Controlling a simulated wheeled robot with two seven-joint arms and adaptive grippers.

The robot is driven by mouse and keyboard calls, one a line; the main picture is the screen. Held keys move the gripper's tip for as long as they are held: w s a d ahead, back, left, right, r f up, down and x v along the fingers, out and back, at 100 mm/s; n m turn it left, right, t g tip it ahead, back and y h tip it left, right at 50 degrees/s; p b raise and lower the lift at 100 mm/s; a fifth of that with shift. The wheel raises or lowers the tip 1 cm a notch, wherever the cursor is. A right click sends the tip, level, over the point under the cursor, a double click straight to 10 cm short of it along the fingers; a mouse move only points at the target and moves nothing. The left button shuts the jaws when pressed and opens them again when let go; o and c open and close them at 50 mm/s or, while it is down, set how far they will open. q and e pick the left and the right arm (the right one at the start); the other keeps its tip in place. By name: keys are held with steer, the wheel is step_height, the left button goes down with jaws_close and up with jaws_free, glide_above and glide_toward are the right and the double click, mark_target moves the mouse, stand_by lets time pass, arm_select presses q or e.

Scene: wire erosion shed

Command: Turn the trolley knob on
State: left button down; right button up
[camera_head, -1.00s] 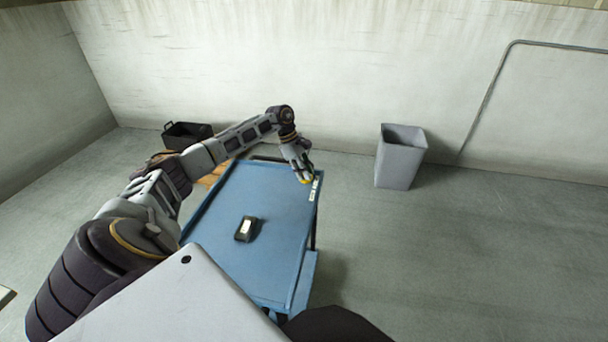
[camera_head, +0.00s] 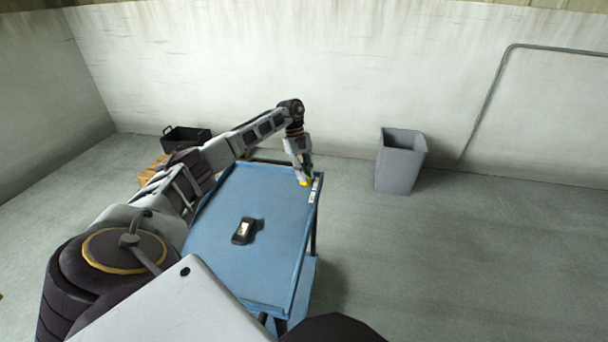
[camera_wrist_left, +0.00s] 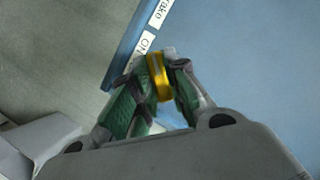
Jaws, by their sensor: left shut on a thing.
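The blue trolley (camera_head: 270,215) stands in front of me. Its yellow knob (camera_head: 304,182) is on the top near the far right corner, beside white labels (camera_head: 315,190). My left gripper (camera_head: 303,178) reaches down over that corner and is shut on the knob. In the left wrist view the yellow knob (camera_wrist_left: 158,78) sits between the two green-padded fingers (camera_wrist_left: 157,88), and its lower part is hidden by them. A label reading "ON" (camera_wrist_left: 145,44) lies just past the fingertips. The knob's exact angle is hard to tell. My right gripper is not in view.
A small dark device (camera_head: 243,231) lies on the trolley top. A grey bin (camera_head: 400,165) stands by the back wall to the right. A black crate (camera_head: 186,138) and a brown box (camera_head: 152,170) are at the back left. The floor right of the trolley is clear.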

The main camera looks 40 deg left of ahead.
arm_select(q)
steer(key=shift+d+f, duration=0.15)
steer(key=shift+f, duration=0.05)
stand_by(0.3)
steer(key=c, duration=1.4)
jaws_free()
steer(key=shift+w, duration=0.1)
steer(key=shift+v, duration=6.05)
steer(key=shift+w, duration=0.1)
